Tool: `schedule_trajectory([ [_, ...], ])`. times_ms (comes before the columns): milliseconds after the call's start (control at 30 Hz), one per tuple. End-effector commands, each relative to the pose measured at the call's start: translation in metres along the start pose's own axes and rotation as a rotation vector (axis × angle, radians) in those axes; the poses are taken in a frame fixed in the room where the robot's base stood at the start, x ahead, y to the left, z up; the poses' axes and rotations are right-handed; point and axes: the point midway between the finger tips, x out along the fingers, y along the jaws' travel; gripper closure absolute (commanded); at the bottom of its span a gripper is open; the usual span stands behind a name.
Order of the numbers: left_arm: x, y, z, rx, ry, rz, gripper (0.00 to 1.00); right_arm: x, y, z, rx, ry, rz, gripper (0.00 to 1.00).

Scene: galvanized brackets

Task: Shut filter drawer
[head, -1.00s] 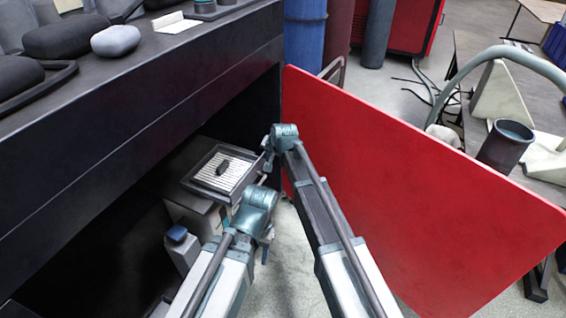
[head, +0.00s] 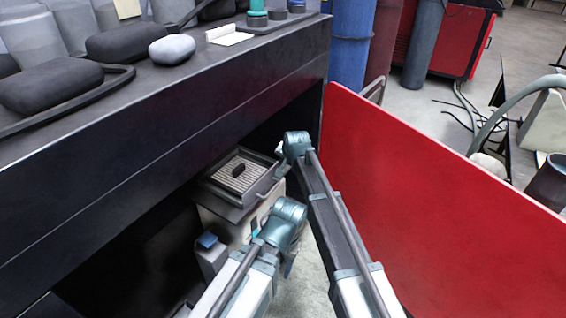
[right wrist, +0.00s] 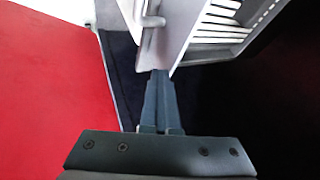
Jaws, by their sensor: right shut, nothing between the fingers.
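The filter drawer (head: 223,194) is a dark, shallow tray with a pale ribbed filter and a small dark grip (head: 239,170) on top. It stands out from a pale housing under the dark bench. My right gripper (head: 281,172) is at the drawer's right side, by its front face and handle, partly hidden by my wrist. In the right wrist view its shut, empty fingers (right wrist: 161,75) point at the drawer's grey front panel (right wrist: 180,35), right by its lower edge; contact cannot be told. My left gripper (head: 289,264) is lower, in front of the housing, mostly hidden behind its wrist.
A large red panel (head: 430,190) stands close on the right of my right arm. The dark bench (head: 170,140) overhangs the drawer. A blue-topped grey block (head: 208,245) is left of my left wrist. Bare floor (head: 310,285) shows between my arms.

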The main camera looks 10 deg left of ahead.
Motion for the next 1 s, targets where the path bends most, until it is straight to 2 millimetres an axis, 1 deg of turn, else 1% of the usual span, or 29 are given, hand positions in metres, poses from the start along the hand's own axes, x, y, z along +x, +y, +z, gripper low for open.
schedule_trajectory([
  [33,0.0,0.0,0.0,0.0,0.0,0.0,0.48,0.002,-0.007,-0.001,0.0,0.003,-0.012,1.0],
  [200,0.0,0.0,0.0,0.0,0.0,0.0,0.48,0.002,-0.007,-0.001,0.0,0.003,-0.014,1.0],
  [333,0.0,0.0,0.0,0.0,0.0,0.0,0.48,-0.001,-0.003,0.0,0.001,0.003,-0.013,1.0],
  [467,0.0,0.0,0.0,0.0,0.0,0.0,0.48,-0.007,0.008,0.002,0.0,0.002,-0.01,1.0],
  [633,-0.001,0.0,0.0,0.0,0.0,0.0,0.48,-0.021,0.032,0.005,0.003,0.002,-0.004,1.0],
  [667,-0.012,-0.001,0.001,0.0,0.0,0.001,0.48,-0.032,0.027,0.003,0.001,0.001,-0.005,1.0],
  [700,-0.02,-0.002,0.001,0.0,0.0,0.002,0.48,-0.041,0.026,0.002,0.0,0.001,-0.005,1.0],
  [1000,-0.065,-0.006,0.004,-0.001,0.0,0.003,0.48,-0.098,0.027,0.002,0.0,0.0,-0.002,1.0],
])
